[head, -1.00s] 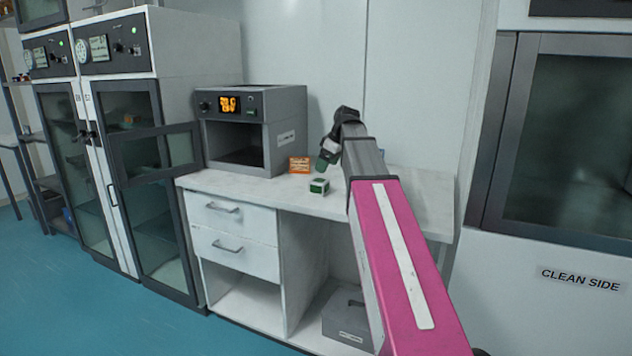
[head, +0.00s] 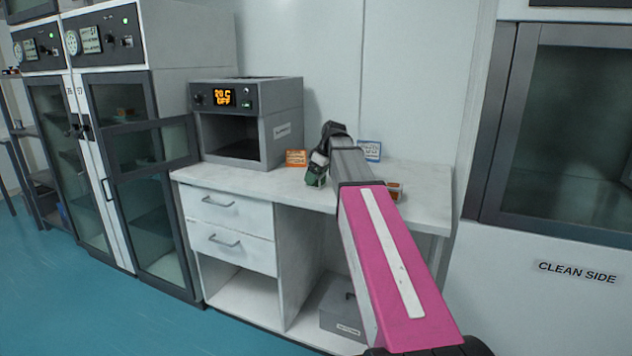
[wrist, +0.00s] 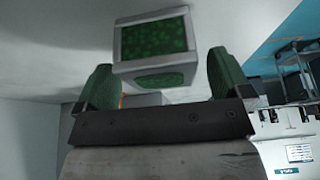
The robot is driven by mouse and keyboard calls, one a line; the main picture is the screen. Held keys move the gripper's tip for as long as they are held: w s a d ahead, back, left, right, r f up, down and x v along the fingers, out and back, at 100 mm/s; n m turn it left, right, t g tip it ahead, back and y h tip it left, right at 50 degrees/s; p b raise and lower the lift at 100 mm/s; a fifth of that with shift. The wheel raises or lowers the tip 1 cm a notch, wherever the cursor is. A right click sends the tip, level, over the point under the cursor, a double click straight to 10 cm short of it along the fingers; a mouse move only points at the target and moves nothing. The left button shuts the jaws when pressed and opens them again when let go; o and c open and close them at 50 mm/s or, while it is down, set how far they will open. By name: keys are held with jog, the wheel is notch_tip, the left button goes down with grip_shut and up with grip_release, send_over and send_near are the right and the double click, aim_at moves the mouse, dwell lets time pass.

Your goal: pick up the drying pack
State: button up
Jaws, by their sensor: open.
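The drying pack (wrist: 155,45) is a small grey-white box with windows of green beads. In the wrist view it lies ahead of my gripper (wrist: 165,88), roughly between the two green fingertips. The fingers are apart, and I see no grip on the pack. In the head view my gripper (head: 315,176) is low over the white bench top, and the pack is hard to tell apart from the green fingertips there.
The white bench (head: 245,180) carries a grey oven (head: 285,130) at left, an orange card (head: 296,158), a blue-edged card (head: 369,150) and a small orange-brown box (head: 394,191) right of my arm. A glass cabinet door (head: 150,147) stands open at left.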

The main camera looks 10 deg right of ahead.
jog(key=shift+x, duration=1.15)
jog(key=c, duration=1.1)
jog(key=shift+o, duration=0.2)
jog(key=shift+r, duration=0.1)
